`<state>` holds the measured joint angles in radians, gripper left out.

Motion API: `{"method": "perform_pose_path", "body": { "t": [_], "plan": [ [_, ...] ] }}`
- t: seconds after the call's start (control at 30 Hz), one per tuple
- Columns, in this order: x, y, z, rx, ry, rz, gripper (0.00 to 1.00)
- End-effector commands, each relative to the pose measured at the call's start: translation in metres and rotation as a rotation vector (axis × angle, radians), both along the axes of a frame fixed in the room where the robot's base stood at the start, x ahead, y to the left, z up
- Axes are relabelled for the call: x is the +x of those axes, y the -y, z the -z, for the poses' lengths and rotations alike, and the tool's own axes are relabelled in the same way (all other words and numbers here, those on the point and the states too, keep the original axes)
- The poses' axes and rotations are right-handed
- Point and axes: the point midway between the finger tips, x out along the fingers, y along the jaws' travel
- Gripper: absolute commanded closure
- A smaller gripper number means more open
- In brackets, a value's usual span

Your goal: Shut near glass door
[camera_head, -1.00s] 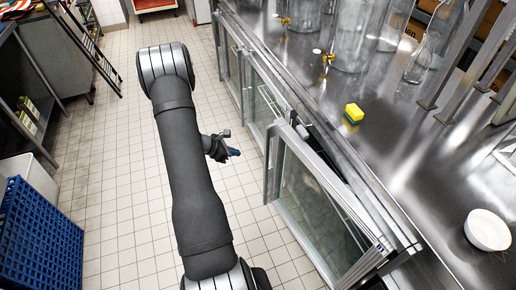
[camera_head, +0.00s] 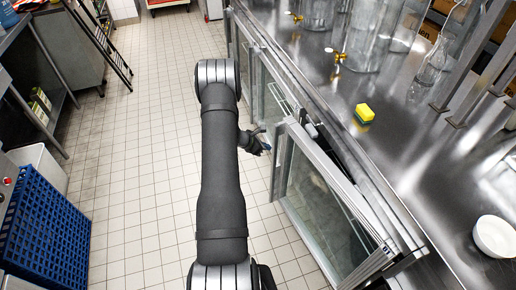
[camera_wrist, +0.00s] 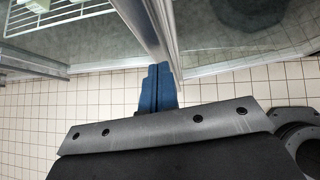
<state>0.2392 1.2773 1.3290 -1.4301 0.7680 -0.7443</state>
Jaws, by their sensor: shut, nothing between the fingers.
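The near glass door (camera_head: 322,205) stands ajar, swung out from the steel counter cabinet, in the head view. It has a grey metal frame and clear glass. In the wrist view its glass (camera_wrist: 230,35) fills the upper right, beside a metal frame edge. My gripper (camera_head: 266,147) is just left of the door's far edge in the head view. In the wrist view my gripper's blue fingers (camera_wrist: 158,80) are shut and empty, close to the lower end of that frame edge. I cannot tell whether they touch it.
Further glass doors (camera_head: 262,85) line the cabinet beyond. A white wire shelf (camera_wrist: 60,15) shows inside the cabinet. A blue crate (camera_head: 45,230) stands left; the tiled floor between is clear.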

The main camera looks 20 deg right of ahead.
Motion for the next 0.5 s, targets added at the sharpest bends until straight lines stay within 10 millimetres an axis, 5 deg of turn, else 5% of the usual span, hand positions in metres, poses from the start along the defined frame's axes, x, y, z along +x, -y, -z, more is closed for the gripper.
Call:
{"method": "perform_pose_path", "body": {
  "t": [0.5],
  "plan": [
    [0.0019, 0.01, 0.0, -0.001, 0.0, 0.006, 1.0]
  ]
}}
